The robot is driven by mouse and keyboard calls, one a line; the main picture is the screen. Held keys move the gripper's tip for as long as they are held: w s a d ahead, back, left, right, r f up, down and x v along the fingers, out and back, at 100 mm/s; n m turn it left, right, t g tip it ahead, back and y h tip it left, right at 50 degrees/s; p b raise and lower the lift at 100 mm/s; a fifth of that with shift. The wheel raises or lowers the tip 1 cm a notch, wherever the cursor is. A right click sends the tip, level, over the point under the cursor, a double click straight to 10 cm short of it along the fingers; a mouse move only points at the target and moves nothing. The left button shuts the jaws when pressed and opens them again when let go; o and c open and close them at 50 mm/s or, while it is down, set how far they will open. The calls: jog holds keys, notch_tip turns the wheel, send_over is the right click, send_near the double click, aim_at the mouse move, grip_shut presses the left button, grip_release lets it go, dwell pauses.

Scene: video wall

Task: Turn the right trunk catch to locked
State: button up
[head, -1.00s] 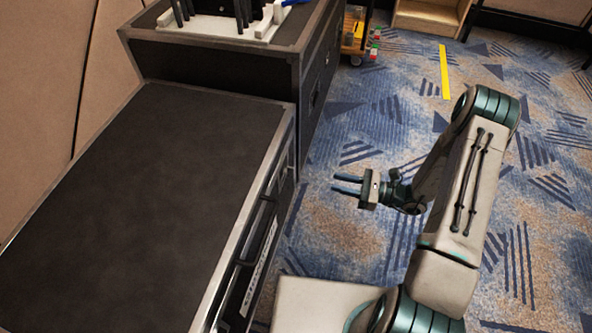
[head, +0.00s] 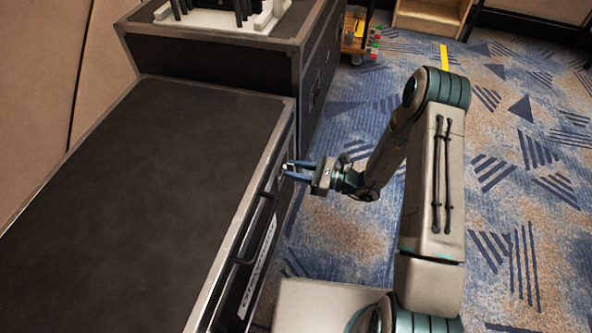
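The low black trunk (head: 150,190) with metal edges fills the left of the head view. Its front face, with a dark handle (head: 262,228) and a white lettered label (head: 257,268), is seen at a steep angle. My gripper (head: 286,170) is at the far right end of that face, with its fingers pointing at the trunk. The two fingers are apart, and the tips are at or very close to the face. The right catch is not clearly made out; it is small and hidden around the fingertips. I cannot tell its turn or whether the fingers touch it.
A taller black case (head: 225,60) with a white rack (head: 215,18) on top stands behind the trunk. A small cart (head: 355,40) and a wooden shelf (head: 428,18) are farther back. Carpet (head: 520,200) to the right is clear.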

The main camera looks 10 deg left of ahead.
grip_shut()
jog(key=m+p, duration=0.5)
jog(key=m, duration=0.2)
jog(key=shift+w+p, duration=0.2)
jog(key=shift+p, duration=0.2)
jog(key=m+p, duration=0.2)
jog(key=m, duration=0.3)
jog(key=shift+w+f+m, duration=0.1)
jog(key=shift+m, duration=0.3)
jog(key=shift+f+m+p, duration=0.15)
jog(key=shift+m+p, duration=0.3)
jog(key=shift+m, duration=0.85)
jog(key=shift+f+m+p, duration=0.1)
jog(key=shift+m+p, duration=0.3)
jog(key=shift+m, duration=0.9)
jog(key=shift+d, duration=0.1)
